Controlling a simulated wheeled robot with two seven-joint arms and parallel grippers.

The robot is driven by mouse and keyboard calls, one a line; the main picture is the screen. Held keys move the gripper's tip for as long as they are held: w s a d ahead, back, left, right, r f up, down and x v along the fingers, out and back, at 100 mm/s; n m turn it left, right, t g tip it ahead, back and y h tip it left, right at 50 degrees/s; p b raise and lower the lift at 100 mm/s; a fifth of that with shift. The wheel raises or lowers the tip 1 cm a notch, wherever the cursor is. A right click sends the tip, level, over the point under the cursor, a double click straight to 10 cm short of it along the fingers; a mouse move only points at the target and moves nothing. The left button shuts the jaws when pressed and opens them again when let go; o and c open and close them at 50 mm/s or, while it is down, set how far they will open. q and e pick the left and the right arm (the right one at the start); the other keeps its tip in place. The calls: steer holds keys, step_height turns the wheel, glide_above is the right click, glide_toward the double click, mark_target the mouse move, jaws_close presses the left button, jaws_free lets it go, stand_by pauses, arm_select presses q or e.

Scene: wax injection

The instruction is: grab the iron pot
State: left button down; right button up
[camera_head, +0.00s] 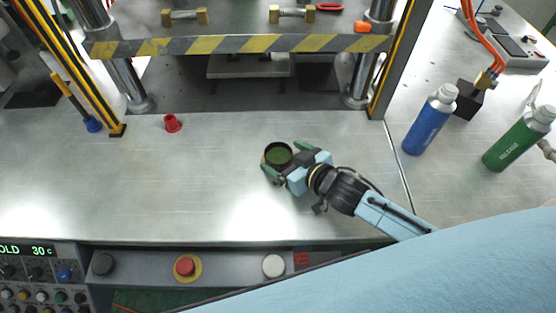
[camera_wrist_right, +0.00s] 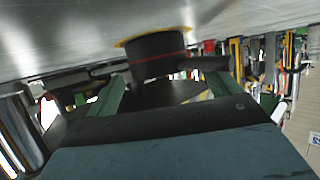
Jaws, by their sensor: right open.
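The iron pot (camera_head: 278,153) is a small dark round pot, open at the top with a dark green inside. It stands upright on the metal table (camera_head: 190,190) near the middle of the head view. My right gripper (camera_head: 287,159) comes in from the lower right, and its green fingers are open on either side of the pot. In the right wrist view the dark pot (camera_wrist_right: 155,58) sits just beyond and between the open fingers (camera_wrist_right: 165,88). Contact with the pot cannot be made out. My left gripper is not in view.
A red cap-like piece (camera_head: 172,123) stands left of the pot. A striped press bar (camera_head: 240,45) and its columns are behind. A blue bottle (camera_head: 430,120) and a green bottle (camera_head: 520,138) stand right. A button panel (camera_head: 185,267) runs along the front.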

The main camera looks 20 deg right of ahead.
steer(key=shift+c, duration=0.4)
steer(key=c, duration=1.1)
